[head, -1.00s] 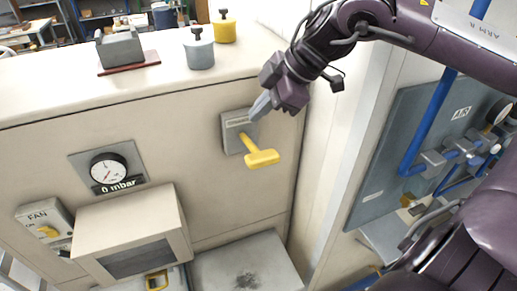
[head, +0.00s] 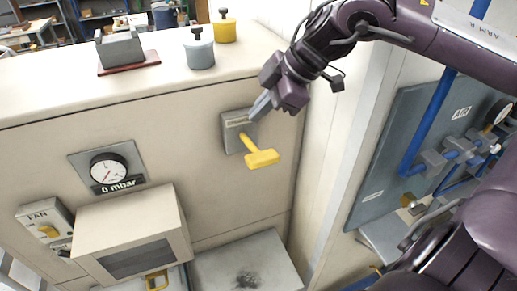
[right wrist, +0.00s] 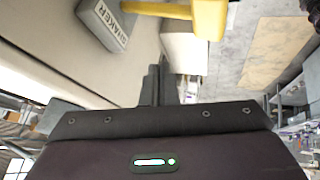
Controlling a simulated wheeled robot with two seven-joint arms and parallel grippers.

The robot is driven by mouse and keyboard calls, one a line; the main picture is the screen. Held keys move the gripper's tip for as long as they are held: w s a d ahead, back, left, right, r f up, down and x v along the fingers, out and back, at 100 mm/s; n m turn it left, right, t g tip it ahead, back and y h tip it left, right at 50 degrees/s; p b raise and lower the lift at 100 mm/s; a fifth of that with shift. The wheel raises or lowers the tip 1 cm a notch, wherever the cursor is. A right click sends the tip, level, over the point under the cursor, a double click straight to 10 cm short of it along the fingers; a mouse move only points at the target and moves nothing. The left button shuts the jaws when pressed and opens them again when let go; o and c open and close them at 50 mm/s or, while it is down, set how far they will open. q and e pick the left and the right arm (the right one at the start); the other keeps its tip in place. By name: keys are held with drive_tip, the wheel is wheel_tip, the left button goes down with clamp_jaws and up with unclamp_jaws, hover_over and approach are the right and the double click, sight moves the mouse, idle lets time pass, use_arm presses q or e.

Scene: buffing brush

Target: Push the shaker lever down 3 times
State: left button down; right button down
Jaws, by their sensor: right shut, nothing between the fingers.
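The shaker lever (head: 262,158) is a yellow T-shaped handle on a grey box (head: 236,129) fixed to the front of the beige cabinet. It points outward and slightly down. My right gripper (head: 260,106) is shut and empty, just above the box and the lever's base. It appears close to the box; I cannot tell whether it touches. In the right wrist view the shut fingers (right wrist: 158,86) are at the middle, with the yellow lever (right wrist: 195,14) ahead of them at the top and the box marked SHAKER (right wrist: 105,22) to the left. My left gripper is not in view.
A pressure gauge (head: 108,171) reading 0 mbar, a fan switch box (head: 45,223) and a beige hooded box (head: 130,232) are on the cabinet front, left of the lever. Grey (head: 199,50) and yellow (head: 225,28) weights stand on top. A wall panel stands close on the right.

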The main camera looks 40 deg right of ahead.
idle(0.8)
drive_tip(key=r, duration=0.2)
drive_tip(key=w+r, duration=0.1)
drive_tip(key=shift+r, duration=0.35)
drive_tip(key=shift+d+f, duration=0.1)
hover_over(252, 146)
drive_tip(key=s, duration=0.2)
drive_tip(key=f, duration=0.5)
drive_tip(key=shift+s+d+f, duration=0.15)
drive_tip(key=shift+d+f, duration=0.15)
drive_tip(key=shift+s+f+b, duration=0.1)
drive_tip(key=shift+f+b, duration=0.6)
drive_tip(key=shift+f, duration=0.1)
drive_tip(key=shift+s+a+f+b, duration=0.1)
drive_tip(key=shift+s+f+b, duration=0.15)
drive_tip(key=shift+f+b, duration=0.35)
